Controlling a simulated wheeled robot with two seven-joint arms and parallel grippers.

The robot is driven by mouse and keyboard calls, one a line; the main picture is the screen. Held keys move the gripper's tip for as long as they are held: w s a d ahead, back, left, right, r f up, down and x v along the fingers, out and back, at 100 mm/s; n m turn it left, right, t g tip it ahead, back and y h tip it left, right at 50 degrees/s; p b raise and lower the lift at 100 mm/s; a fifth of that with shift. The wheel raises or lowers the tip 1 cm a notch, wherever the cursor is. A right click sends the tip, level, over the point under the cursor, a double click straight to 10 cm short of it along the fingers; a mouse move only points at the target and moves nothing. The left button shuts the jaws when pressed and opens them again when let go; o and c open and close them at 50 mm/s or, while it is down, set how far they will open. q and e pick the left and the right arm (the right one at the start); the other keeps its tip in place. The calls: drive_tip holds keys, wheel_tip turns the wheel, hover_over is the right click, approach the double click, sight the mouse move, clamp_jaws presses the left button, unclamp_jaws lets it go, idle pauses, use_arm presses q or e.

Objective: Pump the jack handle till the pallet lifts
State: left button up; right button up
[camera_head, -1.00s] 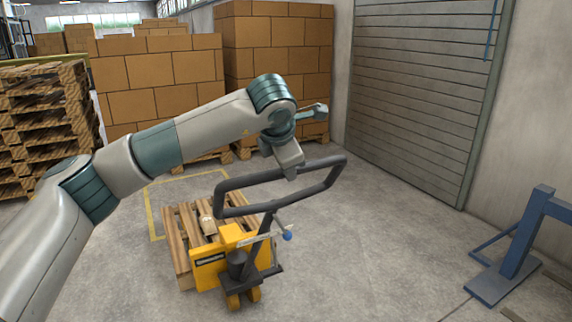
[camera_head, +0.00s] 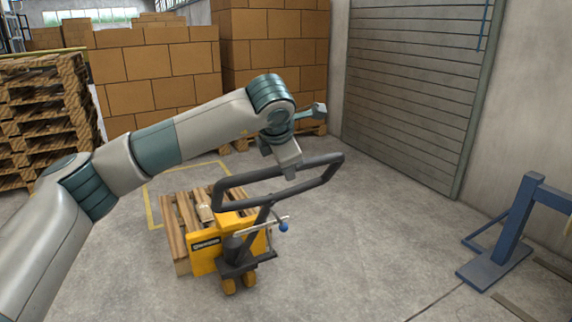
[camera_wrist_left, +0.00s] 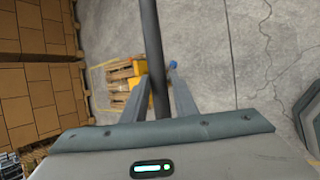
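The jack handle (camera_head: 330,174) is a dark grey loop on a shaft that rises from a yellow pallet jack (camera_head: 205,257). A wooden pallet (camera_head: 176,243) sits over the jack's forks, with a small pale item on top. A lever with a blue knob (camera_head: 283,226) sticks out beside the shaft. My left gripper (camera_head: 290,173) is at the loop's far bar. In the left wrist view the dark bar (camera_wrist_left: 151,40) runs between my two fingers (camera_wrist_left: 158,85), which look closed on it. Whether the pallet is clear of the floor cannot be told. My right gripper is out of view.
Stacked cartons (camera_head: 155,70) stand behind, and a pile of empty pallets (camera_head: 45,115) is at the left. A blue steel stand (camera_head: 515,230) is at the right, before a grey shutter (camera_head: 415,90). The floor between jack and stand is clear.

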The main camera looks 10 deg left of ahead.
use_arm(q)
drive_tip(key=shift+o, duration=1.1)
drive_tip(key=shift+w+f, duration=0.1)
drive_tip(key=shift+f, duration=0.05)
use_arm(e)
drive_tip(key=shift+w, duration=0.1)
use_arm(q)
drive_tip(key=b+v, duration=0.1)
drive_tip(key=v, duration=1.6)
drive_tip(key=shift+r, duration=0.3)
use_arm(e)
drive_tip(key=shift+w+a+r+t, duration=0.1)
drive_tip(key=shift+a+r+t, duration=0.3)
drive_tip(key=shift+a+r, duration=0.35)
use_arm(q)
drive_tip(key=shift+a, duration=0.1)
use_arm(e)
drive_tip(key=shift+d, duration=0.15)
